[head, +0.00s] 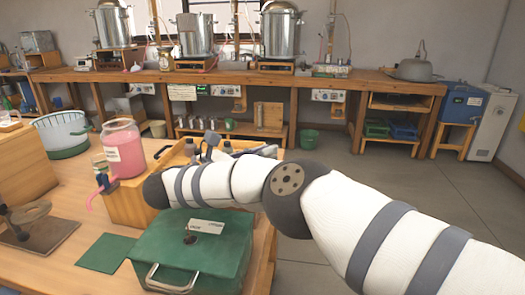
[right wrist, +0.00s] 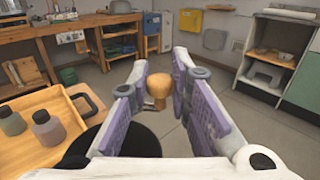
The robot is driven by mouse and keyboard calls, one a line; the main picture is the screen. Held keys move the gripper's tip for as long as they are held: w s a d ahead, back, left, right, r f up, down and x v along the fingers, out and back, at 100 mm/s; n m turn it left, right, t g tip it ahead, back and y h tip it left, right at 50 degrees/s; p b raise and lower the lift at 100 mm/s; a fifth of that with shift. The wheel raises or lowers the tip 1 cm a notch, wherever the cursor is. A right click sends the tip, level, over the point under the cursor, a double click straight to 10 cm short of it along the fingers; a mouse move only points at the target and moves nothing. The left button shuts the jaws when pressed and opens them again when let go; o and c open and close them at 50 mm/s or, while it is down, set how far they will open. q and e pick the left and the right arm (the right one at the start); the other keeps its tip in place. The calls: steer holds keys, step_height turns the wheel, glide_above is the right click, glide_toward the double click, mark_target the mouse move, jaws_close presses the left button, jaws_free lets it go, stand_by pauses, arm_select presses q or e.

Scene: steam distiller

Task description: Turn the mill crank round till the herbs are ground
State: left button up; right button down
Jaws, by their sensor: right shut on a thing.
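In the right wrist view my right gripper (right wrist: 158,90) has its two purple-padded fingers closed around a round wooden knob (right wrist: 158,78), which looks like the handle of the mill crank. In the head view my right arm reaches in from the right, and the gripper (head: 262,151) shows only in part behind the forearm. The crank arm, the mill body and the herbs cannot be made out; the forearm covers much of that area. My left gripper is in neither view.
A wooden crate with bottles (right wrist: 48,127) stands beside the gripper. A long bench (head: 345,80) with steel pots runs along the back. Open floor lies between.

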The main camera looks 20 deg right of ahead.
steer(key=shift+s+r+m+g, duration=0.1)
steer(key=shift+m+g, duration=0.2)
steer(key=shift+g, duration=0.2)
steer(key=c, duration=1.5)
jaws_free()
step_height(320, 180, up, 10)
steer(key=shift+f, duration=0.1)
